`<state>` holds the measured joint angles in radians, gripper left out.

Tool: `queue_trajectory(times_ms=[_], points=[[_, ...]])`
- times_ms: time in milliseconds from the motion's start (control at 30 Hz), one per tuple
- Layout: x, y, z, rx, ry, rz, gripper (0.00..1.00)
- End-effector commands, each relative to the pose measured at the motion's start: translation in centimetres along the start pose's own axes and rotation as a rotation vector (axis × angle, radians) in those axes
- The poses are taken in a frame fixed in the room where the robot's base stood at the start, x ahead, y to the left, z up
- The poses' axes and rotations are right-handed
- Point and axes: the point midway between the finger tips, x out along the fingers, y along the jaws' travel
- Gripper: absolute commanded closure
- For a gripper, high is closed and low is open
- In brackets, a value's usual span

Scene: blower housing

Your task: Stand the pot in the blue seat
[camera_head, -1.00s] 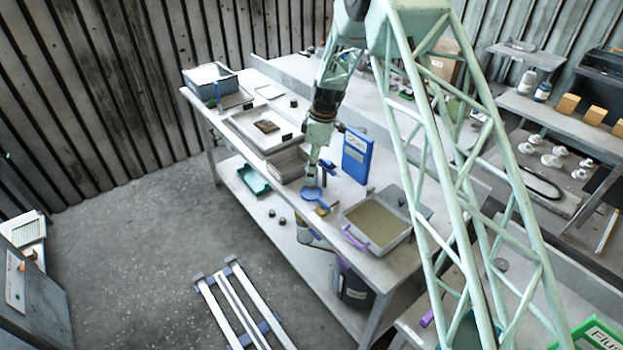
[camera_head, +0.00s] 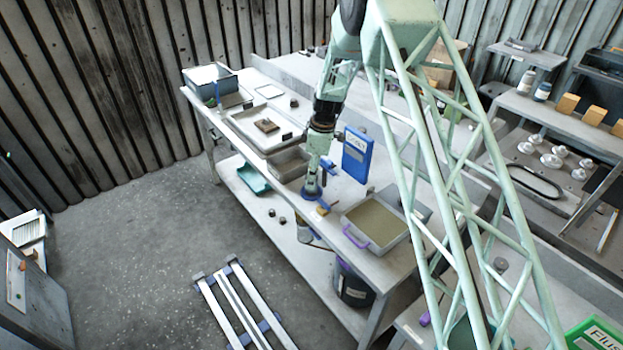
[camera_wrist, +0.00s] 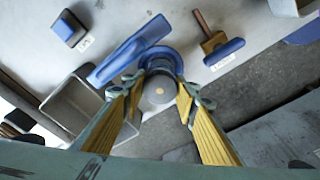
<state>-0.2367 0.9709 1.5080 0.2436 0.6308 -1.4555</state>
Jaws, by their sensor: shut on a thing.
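The pot (camera_wrist: 159,88) shows in the wrist view as a grey round body with a pale dot on top. My gripper (camera_wrist: 158,97) is shut on it, with the yellow-lined fingers at its left and right sides. The blue seat (camera_wrist: 166,56) shows as a curved rim just beyond the pot. In the head view my gripper (camera_head: 312,190) points down over the blue seat (camera_head: 317,198) near the table's front edge, and the pot cannot be made out there. The pot's lower end is hidden, so I cannot tell whether it touches the seat.
A blue upright panel (camera_head: 357,154) stands behind and right of my gripper. A grey bin (camera_head: 288,164) is close on the left. Open floor lies in front.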

Motion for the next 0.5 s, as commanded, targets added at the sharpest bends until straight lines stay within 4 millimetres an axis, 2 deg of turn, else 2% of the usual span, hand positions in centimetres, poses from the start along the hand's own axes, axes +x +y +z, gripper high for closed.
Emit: queue_trajectory(times_ms=[33,67,200,500], points=[[0.14,0.02,0.01,0.000,0.000,0.000,0.87],[0.10,-0.01,0.02,0.000,0.000,0.000,0.70],[0.05,0.00,0.01,0.000,0.000,0.000,0.59],[0.03,0.00,0.00,0.000,0.000,0.000,0.59]])
